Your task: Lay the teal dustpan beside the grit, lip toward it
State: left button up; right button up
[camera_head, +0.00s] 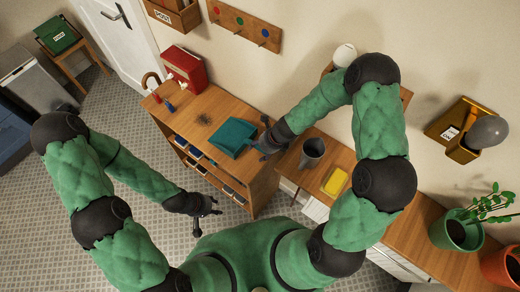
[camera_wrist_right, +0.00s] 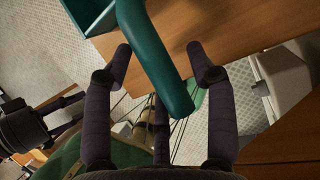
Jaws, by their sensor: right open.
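The teal dustpan (camera_head: 234,138) lies on the wooden cabinet top, its wide end toward the left and its handle toward the right. The dark grit (camera_head: 204,119) is a small patch on the same top, left of the dustpan with a short gap. My right gripper (camera_head: 265,138) is at the handle end. In the right wrist view the teal handle (camera_wrist_right: 152,60) runs between the fingertips of my open right gripper (camera_wrist_right: 162,60), with gaps showing at both sides. My left gripper (camera_head: 208,211) hangs open and empty in front of the cabinet; it also shows in the wrist view (camera_wrist_right: 70,112).
A red box (camera_head: 185,68) stands at the cabinet's back left. Cabinet top (camera_head: 215,100) is bare around the grit. Plant pots (camera_head: 458,235) stand far right.

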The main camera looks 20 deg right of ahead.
jog(key=p+v, duration=0.4)
jog(key=v, duration=0.3)
jog(key=shift+d+r, duration=0.1)
jog(key=shift+r, duration=0.2)
pick_arm(q)
notch_tip(320, 180, up, 4)
dwell(1.0)
